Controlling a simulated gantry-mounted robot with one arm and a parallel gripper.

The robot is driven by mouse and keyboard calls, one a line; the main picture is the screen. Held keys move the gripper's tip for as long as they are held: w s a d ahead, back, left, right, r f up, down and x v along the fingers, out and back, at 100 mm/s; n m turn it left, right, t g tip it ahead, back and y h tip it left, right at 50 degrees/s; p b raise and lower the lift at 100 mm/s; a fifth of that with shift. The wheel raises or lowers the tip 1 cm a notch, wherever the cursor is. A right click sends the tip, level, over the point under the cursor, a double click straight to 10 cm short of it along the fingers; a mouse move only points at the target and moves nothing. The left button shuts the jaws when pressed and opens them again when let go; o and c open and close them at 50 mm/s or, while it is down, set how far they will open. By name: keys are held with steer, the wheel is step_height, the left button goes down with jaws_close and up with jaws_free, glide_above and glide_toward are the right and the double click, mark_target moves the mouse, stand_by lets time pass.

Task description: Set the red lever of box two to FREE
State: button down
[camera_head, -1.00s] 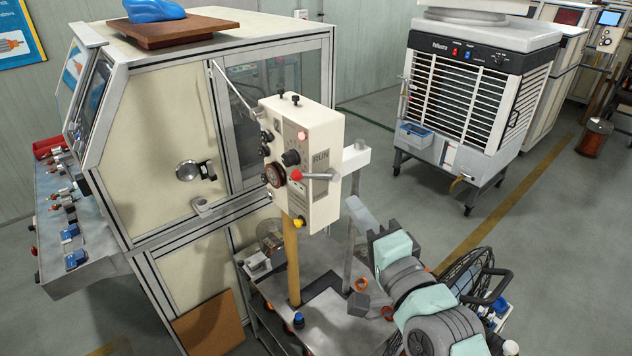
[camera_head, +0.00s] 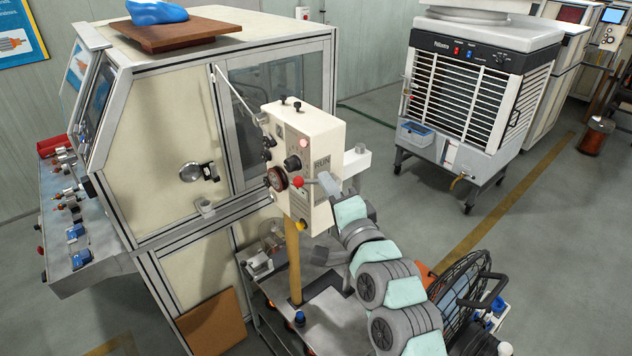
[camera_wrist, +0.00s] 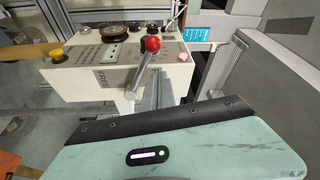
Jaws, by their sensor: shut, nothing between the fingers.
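A cream control box (camera_head: 306,140) stands on a yellow post in the head view; I cannot read a box number on it. Its red-knobbed lever (camera_head: 299,182) lies nearly level, with the knob toward the left, below a RUN label. In the wrist view the lever's red ball (camera_wrist: 152,45) stands over the box face (camera_wrist: 105,66), with its metal rod running down toward the near edge. My gripper (camera_head: 327,185) is shut and empty, at the rod's right end. In the wrist view its grey fingers (camera_wrist: 159,86) lie close right of the rod; contact is unclear.
A yellow button (camera_wrist: 56,55) and a dark round dial (camera_wrist: 95,32) sit on the same box. A cream machine cabinet (camera_head: 150,130) stands behind to the left. A metal cart (camera_head: 325,315) is below, and a black fan (camera_head: 465,290) stands at the right.

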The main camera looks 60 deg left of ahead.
steer(key=shift+s+a+f+p, duration=0.15)
steer(key=shift+s+a+p, duration=0.05)
steer(key=shift+s, duration=0.4)
steer(key=shift+s+a+f+p, duration=0.1)
steer(key=shift+s+a+p, duration=0.1)
steer(key=shift+s, duration=0.35)
